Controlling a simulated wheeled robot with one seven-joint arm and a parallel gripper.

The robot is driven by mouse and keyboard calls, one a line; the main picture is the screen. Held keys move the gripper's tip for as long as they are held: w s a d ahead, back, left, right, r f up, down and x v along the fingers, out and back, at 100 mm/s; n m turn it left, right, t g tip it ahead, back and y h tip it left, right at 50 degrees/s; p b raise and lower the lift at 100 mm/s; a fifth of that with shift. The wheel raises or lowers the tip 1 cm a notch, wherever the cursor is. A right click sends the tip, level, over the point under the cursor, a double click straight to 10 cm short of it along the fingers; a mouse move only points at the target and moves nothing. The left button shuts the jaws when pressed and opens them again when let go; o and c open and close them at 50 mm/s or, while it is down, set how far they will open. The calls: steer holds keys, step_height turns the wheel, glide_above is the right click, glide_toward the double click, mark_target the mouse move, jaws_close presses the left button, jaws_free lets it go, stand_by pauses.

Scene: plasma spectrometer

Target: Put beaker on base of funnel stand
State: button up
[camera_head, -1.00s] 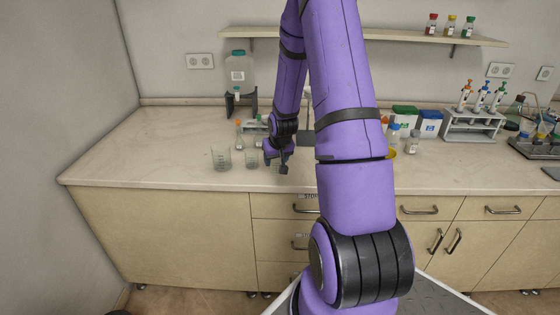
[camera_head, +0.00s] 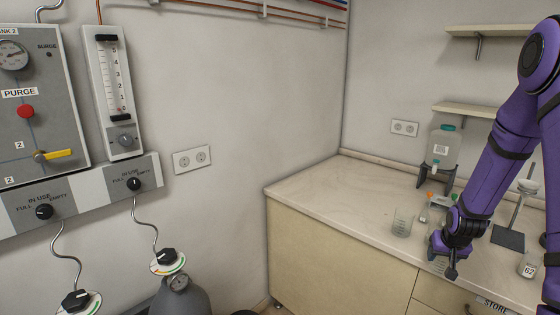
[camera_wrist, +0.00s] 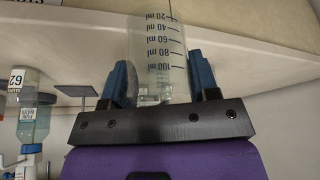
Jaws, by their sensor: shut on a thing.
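In the wrist view, my gripper (camera_wrist: 163,95) is shut on a clear glass beaker (camera_wrist: 160,55) with black ml marks. The blue fingers are on either side of it. In the head view, my gripper (camera_head: 440,250) is low over the counter with the beaker (camera_head: 438,264) mostly hidden at it; whether the beaker touches the counter is unclear. The funnel stand has a flat dark base (camera_head: 508,237), a thin rod and a pale funnel (camera_head: 528,186) on top. It stands right of my gripper. In the wrist view the base (camera_wrist: 75,91) is left of the held beaker.
Another clear beaker (camera_head: 402,222) stands left of my gripper. A carboy (camera_head: 442,147) on a dark stand is at the back. A bottle labelled 62 (camera_head: 530,268) stands at the right. The left part of the counter (camera_head: 330,199) is clear. Gas panels (camera_head: 40,90) hang at left.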

steer(key=w+a+f+n, duration=0.2)
steer(key=a, duration=0.9)
steer(key=w+a+f+n+y, duration=0.1)
steer(key=w+a+f+n, duration=0.1)
steer(key=a, duration=1)
steer(key=shift+a+f+y, duration=0.15)
steer(key=shift+f+y, duration=0.15)
steer(key=shift+f, duration=0.5)
